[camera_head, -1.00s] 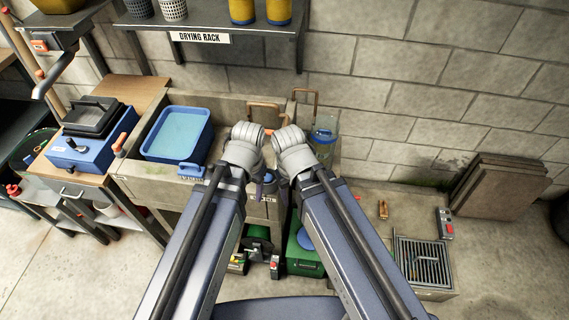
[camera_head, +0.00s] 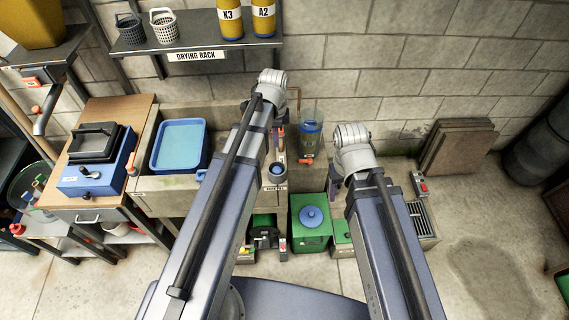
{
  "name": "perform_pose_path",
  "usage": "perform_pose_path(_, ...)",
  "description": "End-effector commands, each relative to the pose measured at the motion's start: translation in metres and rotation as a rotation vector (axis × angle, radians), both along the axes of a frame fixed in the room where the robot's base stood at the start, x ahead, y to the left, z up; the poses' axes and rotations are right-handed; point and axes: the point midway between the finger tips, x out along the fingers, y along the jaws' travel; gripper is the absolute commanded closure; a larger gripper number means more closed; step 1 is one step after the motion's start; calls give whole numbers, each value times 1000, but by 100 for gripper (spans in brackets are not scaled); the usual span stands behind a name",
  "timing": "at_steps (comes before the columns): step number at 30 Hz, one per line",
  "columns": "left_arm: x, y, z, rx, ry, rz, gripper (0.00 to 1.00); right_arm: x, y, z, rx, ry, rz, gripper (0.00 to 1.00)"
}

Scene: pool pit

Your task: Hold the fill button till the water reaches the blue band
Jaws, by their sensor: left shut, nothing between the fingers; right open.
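A clear upright cylinder (camera_head: 311,140) with a blue band (camera_head: 311,127) stands by the wall at the right end of the sink, between my two wrists. Its water level is too small to make out. A small orange-red part (camera_head: 306,161) sits at its base; I cannot tell whether this is the fill button. My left gripper (camera_head: 270,84) is left of the cylinder, near the back of the sink, shut and empty. My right gripper (camera_head: 352,140) is open, right of the cylinder and apart from it in the picture. The fingertips of both are hidden by the wrists.
A sink (camera_head: 170,200) holds a blue basin (camera_head: 180,146). A drying rack shelf (camera_head: 240,52) hangs above it. A blue machine (camera_head: 97,178) stands on the left bench. A green box (camera_head: 311,235) and a grey control box with a red button (camera_head: 420,184) are low down.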

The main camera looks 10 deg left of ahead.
Motion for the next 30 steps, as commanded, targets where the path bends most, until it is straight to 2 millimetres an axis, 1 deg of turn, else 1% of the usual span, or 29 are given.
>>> perform_pose_path(11, 0, 1, -1, -1, 0, -4, 100, 0, 0, -1, 0, 0, 0, 35)
perform_pose_path(17, 0, 0, -8, -1, 0, -4, 100, 0, 0, -8, 0, 0, 0, 35)
perform_pose_path(23, 0, 0, -28, -1, 0, -3, 100, 0, 0, -28, 0, 0, -1, 35)
perform_pose_path(30, 0, 0, -62, -1, 0, -3, 100, 0, 0, -62, 0, 0, -2, 35)
